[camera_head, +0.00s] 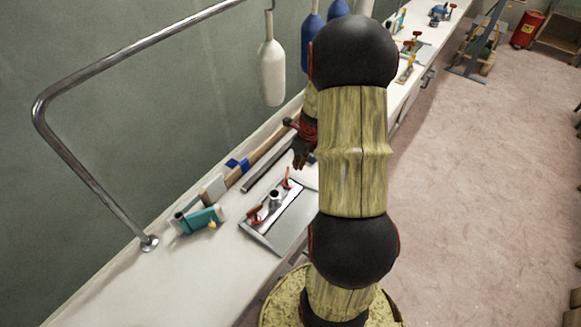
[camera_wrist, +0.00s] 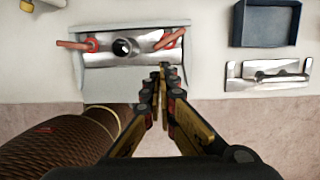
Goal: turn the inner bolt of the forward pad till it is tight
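A grey pad plate (camera_head: 290,228) lies on the white bench, with a bright metal bracket and a round metal post (camera_head: 274,197) on it. The same plate shows in the wrist view (camera_wrist: 90,88). It bears two red-handled bolts, one nearer (camera_head: 255,214) and one farther (camera_head: 287,180). In the wrist view they are left (camera_wrist: 90,45) and right (camera_wrist: 172,40) of the post. No label tells which is inner. My gripper (camera_head: 300,163) is above the plate's far end, fingers pointing down. In the wrist view its fingertips (camera_wrist: 160,78) are together and empty, below the right bolt and apart from it.
A teal tool (camera_head: 203,219) and a long wooden-handled tool (camera_head: 262,158) lie on the bench beside the plate. A metal rail (camera_head: 85,180) rises at left. A white fender (camera_head: 271,72) hangs behind. A dark blue tray (camera_wrist: 265,24) and another metal fixture (camera_wrist: 268,76) sit right in the wrist view.

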